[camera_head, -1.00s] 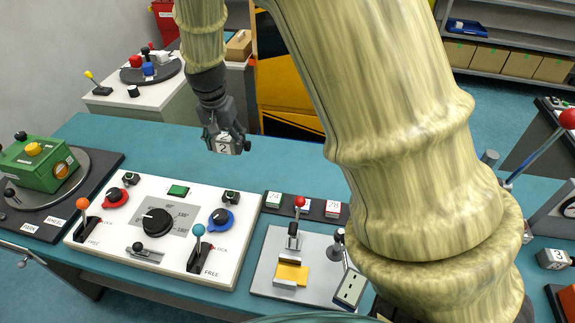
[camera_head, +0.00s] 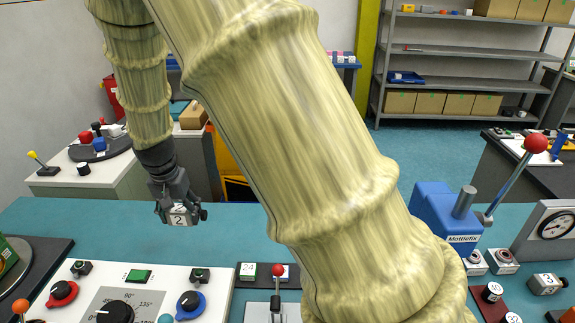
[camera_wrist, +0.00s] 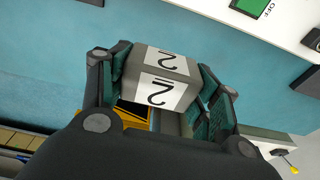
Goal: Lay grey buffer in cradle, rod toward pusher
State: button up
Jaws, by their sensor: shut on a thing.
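My gripper (camera_head: 179,206) is shut on a grey block marked 2 (camera_head: 179,219) and holds it above the teal bench, left of my arm. In the wrist view the block (camera_wrist: 161,66) lies between the two finger pads, with white "2" labels on two faces. No rod on it can be made out. A grey base plate (camera_head: 254,312) with a red-knobbed lever (camera_head: 278,270) is partly in view at the bottom edge, right of and nearer than the gripper. The yellow seat on that plate is out of view, so the cradle cannot be seen now.
A white panel (camera_head: 75,296) with knobs and a green button stands front left. Bare teal bench (camera_head: 110,230) lies around the gripper.

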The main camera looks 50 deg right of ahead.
jog(key=b, duration=0.4)
send_over(193, 257)
notch_tip(193, 257, down, 6)
jog(key=f, duration=0.6)
jog(key=shift+s+a+f+p, duration=0.2)
jog(key=shift+a+p, duration=0.05)
jog(key=shift+p, duration=0.05)
jog(key=shift+s+f, duration=0.15)
jog(key=shift+f, duration=0.4)
jog(key=shift+f+p, duration=0.4)
jog(key=shift+f, duration=1.15)
jog(key=shift+f, duration=0.15)
jog(key=o, duration=1.2)
jog(key=shift+o, duration=0.2)
jog(key=shift+r, duration=0.2)
